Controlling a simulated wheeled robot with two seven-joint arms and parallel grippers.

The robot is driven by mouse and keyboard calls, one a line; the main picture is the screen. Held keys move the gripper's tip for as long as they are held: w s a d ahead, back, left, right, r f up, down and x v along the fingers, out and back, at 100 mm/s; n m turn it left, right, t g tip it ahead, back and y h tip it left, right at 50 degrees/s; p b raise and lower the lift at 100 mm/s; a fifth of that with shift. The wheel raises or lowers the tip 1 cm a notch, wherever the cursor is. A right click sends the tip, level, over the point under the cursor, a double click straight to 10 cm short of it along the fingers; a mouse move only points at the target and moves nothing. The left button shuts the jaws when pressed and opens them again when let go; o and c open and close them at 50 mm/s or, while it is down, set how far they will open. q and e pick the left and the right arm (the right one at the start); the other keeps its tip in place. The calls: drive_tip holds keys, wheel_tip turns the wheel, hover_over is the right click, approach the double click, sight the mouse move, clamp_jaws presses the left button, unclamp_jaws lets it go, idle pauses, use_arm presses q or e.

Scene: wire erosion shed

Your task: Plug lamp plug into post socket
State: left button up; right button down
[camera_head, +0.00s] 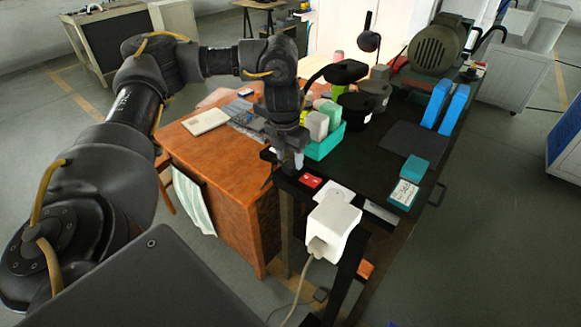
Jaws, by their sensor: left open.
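A white boxy block (333,226) stands at the near corner of the dark bench, with a pale cable (298,292) hanging from its front down toward the floor. I cannot tell whether this block is the lamp plug, the post socket, or both joined. A flat white plate (337,192) lies just behind it, partly hidden. My left gripper (290,167) points down, open, over the bench's near left edge, behind and to the left of the block and apart from it. No object shows between its fingers. A black lamp (345,73) stands farther back. My right gripper is not in view.
A small red piece (311,181) lies beside my left gripper. A teal bin (326,143) with bottles is close behind it. Blue boxes (408,182), blue upright holders (437,104) and a grinder (437,48) occupy the dark bench. A wooden desk (215,165) adjoins at left.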

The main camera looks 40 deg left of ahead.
sight(290, 163)
use_arm(q)
drive_tip(key=shift+w+f, duration=0.15)
drive_tip(key=shift+f, duration=0.65)
drive_tip(key=shift+w+f, duration=0.1)
drive_tip(key=shift+f, duration=0.65)
drive_tip(key=shift+c, duration=0.4)
drive_tip(key=c, duration=0.6)
drive_tip(key=shift+r, duration=0.15)
